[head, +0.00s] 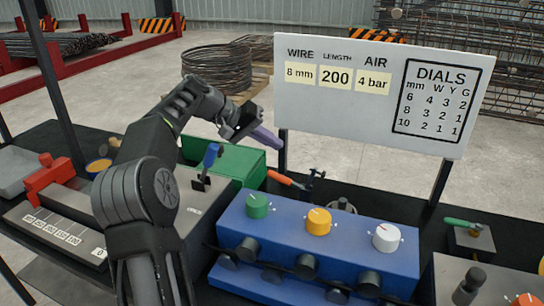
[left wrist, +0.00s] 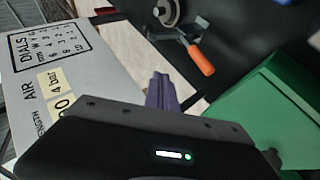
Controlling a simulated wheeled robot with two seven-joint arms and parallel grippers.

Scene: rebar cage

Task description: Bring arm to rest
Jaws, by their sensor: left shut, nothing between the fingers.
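My left arm comes in from the lower left in the head view and bends at a raised elbow. Its left gripper (head: 268,139) is shut and empty, with purple fingers pointing right and slightly down. It hangs in the air just left of the white sign board's lower left corner, above the green box (head: 225,160). In the left wrist view the closed purple fingers (left wrist: 161,92) point away from the camera, with nothing between them. The green box (left wrist: 265,120) shows to their right there. My right gripper is not in view.
The white sign board (head: 380,134) stands on dark posts behind the blue dial box (head: 350,262) with green, yellow and white knobs. An orange-handled tool (head: 283,179) lies near the green box. A red slider block (head: 50,172) sits at left.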

